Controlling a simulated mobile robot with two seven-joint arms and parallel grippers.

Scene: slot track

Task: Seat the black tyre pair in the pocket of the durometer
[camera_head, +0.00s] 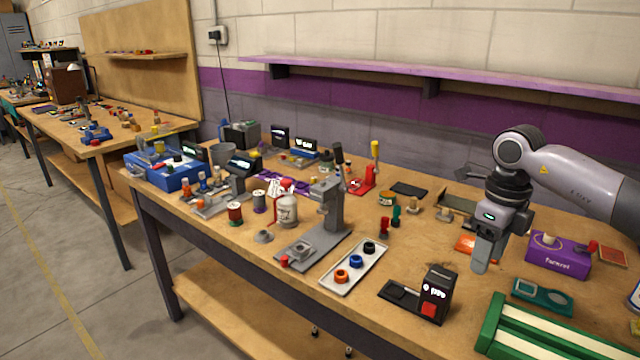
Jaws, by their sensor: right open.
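The black tyre pair (369,247) sits at the far end of a long white tray (335,285), behind a blue pair (355,261) and an orange pair (341,275). A grey stand with a column and flat base (328,208), which looks like the durometer, is just left of the tray. A small round fitting shows on its base; I cannot tell its pocket clearly. My right gripper (482,266) hangs pointing down above the table, well to the right of the tray. It is open, with nothing seen in it. My left gripper is not in view.
A black device with a lit display (438,290) stands right of the tray. A green and cream rack (530,335) and a purple box (558,255) are at the right. Many small items crowd the table's left and back. Some bare wood lies around the tray.

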